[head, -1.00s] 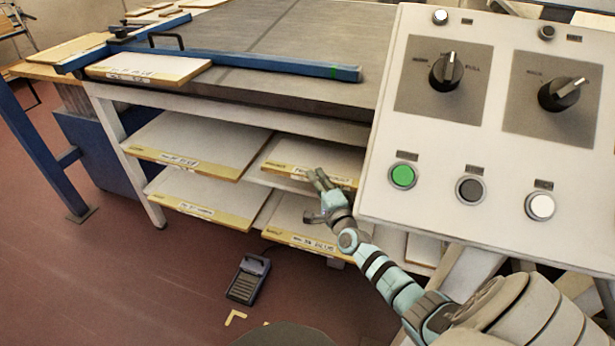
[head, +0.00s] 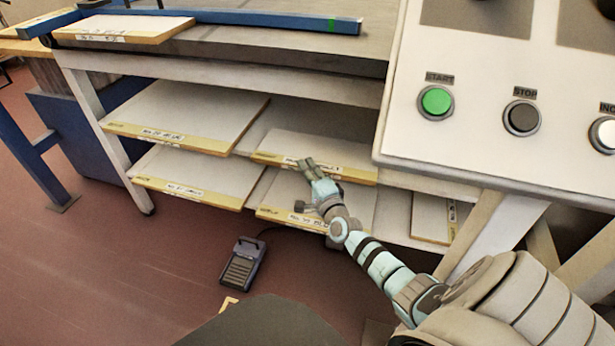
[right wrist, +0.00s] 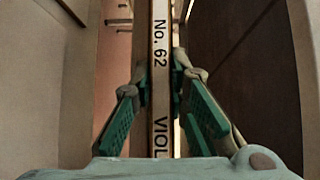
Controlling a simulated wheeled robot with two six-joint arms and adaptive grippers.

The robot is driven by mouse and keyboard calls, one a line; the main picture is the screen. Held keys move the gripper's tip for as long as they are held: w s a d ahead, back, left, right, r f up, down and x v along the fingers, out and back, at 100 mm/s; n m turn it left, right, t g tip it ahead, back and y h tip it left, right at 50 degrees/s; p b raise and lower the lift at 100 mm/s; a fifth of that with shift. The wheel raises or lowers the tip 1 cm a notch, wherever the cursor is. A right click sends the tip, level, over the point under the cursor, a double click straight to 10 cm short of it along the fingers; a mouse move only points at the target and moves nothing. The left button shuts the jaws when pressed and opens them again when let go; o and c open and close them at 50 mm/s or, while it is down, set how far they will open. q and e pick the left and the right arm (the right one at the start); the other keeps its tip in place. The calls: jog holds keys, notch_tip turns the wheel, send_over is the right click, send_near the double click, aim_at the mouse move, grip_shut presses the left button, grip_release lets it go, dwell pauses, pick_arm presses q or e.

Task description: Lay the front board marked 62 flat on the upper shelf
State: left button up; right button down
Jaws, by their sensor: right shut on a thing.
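The front board marked 62 (head: 312,149) is a pale board with a yellow front edge, at the right of the upper shelf (head: 268,127). It looks about level; I cannot tell whether it rests fully on the shelf. My right gripper (head: 308,168) is at its front edge. In the right wrist view, the edge of the board (right wrist: 160,70) reads "No. 62" and runs between the fingers of my right gripper (right wrist: 162,100), which is shut on it. The fingers hide part of the label in the head view. My left gripper is not in view.
Another board (head: 185,112) lies at the left of the upper shelf. More boards (head: 190,175) lie on the lower shelf. A control panel (head: 480,150) stands close on the right. A foot pedal (head: 243,262) sits on the floor. A board (head: 125,28) lies on the table top.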

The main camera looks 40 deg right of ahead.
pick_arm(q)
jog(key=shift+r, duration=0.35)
pick_arm(e)
jog(key=c, duration=1.6)
grip_release()
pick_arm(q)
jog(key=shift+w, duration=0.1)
pick_arm(e)
jog(key=shift+o, duration=0.2)
